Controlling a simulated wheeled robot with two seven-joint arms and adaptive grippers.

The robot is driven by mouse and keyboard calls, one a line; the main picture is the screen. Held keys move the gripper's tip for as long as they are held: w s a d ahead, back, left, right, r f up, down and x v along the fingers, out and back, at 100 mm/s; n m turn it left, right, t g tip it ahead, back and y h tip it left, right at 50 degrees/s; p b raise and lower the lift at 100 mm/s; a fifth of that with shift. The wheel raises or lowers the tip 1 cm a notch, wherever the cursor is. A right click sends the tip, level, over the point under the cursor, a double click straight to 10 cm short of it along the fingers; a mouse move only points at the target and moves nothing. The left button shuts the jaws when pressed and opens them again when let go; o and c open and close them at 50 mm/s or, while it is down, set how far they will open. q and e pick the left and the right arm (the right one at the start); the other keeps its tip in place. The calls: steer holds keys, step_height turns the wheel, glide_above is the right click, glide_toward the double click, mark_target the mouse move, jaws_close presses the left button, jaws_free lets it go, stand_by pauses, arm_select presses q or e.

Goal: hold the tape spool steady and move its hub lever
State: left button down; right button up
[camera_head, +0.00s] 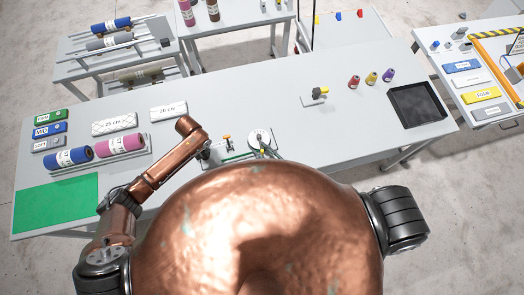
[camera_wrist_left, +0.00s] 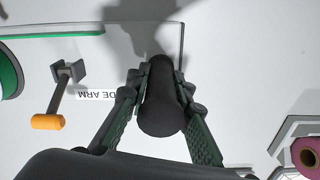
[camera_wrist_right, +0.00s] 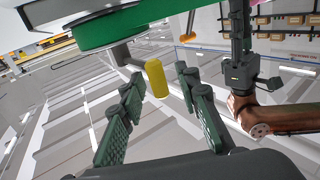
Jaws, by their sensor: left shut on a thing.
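The tape spool (camera_head: 260,137) shows in the head view as a pale disc with a small yellow-tipped lever, right of my left gripper. Its green rim (camera_wrist_right: 130,25) fills the top of the right wrist view; a green edge (camera_wrist_left: 8,72) shows in the left wrist view. My left gripper (camera_wrist_left: 163,78) is shut on a black rounded handle (camera_wrist_left: 160,108). My right gripper (camera_wrist_right: 160,74) is open, with the yellow grip of the hub lever (camera_wrist_right: 157,79) in line with the gap between its fingertips; I cannot tell whether they touch. In the head view, my body hides the right gripper.
An orange-tipped lever (camera_wrist_left: 48,121) stands between the spool and black handle, beside a label reading "DE ARM". Pink (camera_head: 119,144) and blue rolls lie left on the table. A dark tray (camera_head: 417,105) is at right.

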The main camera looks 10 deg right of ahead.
arm_select(q)
steer(key=shift+s+f, duration=0.35)
arm_select(e)
steer(key=v, duration=1.2)
arm_select(q)
steer(key=c, duration=2.2)
jaws_free()
steer(key=o, duration=0.6)
steer(key=shift+w+r, duration=0.2)
steer(key=shift+w, duration=0.1)
steer(key=shift+r, duration=0.15)
